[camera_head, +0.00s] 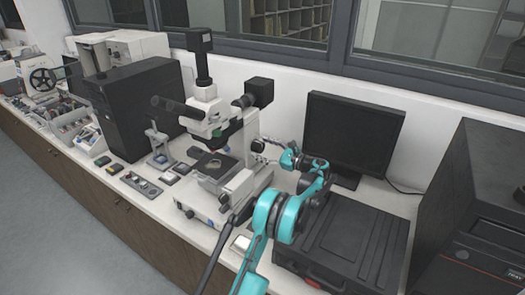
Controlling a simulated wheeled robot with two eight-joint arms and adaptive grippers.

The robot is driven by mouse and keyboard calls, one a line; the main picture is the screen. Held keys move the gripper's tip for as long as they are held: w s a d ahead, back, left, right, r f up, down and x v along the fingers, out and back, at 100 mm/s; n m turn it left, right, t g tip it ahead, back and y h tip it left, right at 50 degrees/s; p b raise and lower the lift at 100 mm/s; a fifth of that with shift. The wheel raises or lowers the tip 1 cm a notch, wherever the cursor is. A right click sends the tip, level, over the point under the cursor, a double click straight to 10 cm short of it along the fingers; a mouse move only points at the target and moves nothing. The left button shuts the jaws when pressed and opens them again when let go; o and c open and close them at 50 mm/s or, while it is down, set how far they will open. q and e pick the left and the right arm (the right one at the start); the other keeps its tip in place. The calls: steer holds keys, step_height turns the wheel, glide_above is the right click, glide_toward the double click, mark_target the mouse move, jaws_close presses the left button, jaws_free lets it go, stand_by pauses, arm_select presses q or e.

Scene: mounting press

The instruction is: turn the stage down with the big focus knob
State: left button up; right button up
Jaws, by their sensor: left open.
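The microscope (236,130) stands on the bench, white with black eyepieces on its left and a camera tube on top. Its stage (213,167) is the dark plate under the objectives, with a pale round opening. My left gripper (259,149) is open at the right side of the microscope's body, at the end of a teal and black arm that rises from the bottom of the picture. The big focus knob cannot be made out clearly there; the gripper is small and dark, and I cannot tell whether it touches the knob. My right gripper is not in view.
A monitor (352,135) stands behind the arm. A black case (345,240) lies to the right of the arm, close to it. A black computer tower (135,110) stands left of the microscope. Small boxes and tools line the bench's front edge.

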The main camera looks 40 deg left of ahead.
arm_select(q)
steer(key=shift+a, duration=0.7)
steer(key=c, duration=1.2)
steer(key=shift+o, duration=0.2)
